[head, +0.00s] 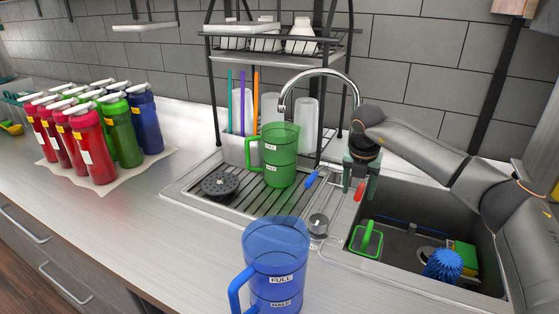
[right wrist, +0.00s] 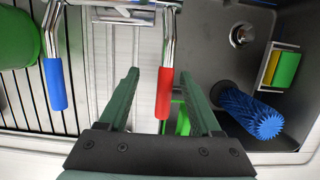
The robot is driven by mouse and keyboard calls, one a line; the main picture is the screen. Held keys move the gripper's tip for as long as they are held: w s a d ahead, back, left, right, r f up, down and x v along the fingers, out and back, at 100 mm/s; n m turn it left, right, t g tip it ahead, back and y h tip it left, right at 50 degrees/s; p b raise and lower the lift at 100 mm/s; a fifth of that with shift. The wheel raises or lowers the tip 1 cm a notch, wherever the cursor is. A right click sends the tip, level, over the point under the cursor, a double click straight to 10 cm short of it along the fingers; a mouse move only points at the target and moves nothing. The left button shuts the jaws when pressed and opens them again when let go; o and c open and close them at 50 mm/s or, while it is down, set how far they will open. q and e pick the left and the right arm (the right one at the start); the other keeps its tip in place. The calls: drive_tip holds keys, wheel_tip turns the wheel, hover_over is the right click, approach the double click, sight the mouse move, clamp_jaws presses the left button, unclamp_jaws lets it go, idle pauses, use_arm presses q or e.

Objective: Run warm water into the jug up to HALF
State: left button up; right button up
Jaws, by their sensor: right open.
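A translucent green jug (head: 280,170) with FULL and HALF marks stands upright on the ribbed drainboard (head: 225,205), below the tip of the curved tap spout (head: 283,104). I see no water stream or water level in it. A blue jug (head: 275,262) with the same marks stands on the front counter. The tap has a blue lever (right wrist: 56,84) and a red lever (right wrist: 164,93). My right gripper (head: 361,193) is open at the red lever; in the right wrist view the lever lies between its fingers, with no clear grip. My left gripper is out of view.
The sink basin (head: 400,212) at right holds a green-framed item (head: 366,240), a blue spiky brush (head: 443,266) and a sponge (head: 465,255). A black rack (head: 275,60) stands behind the drainboard. Several coloured bottles (head: 95,145) stand at left. The left counter front is clear.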

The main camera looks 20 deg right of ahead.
wheel_tip(320, 180, up, 8)
drive_tip(key=p, duration=0.6)
drive_tip(key=shift+r, duration=0.1)
drive_tip(key=shift+s, duration=0.1)
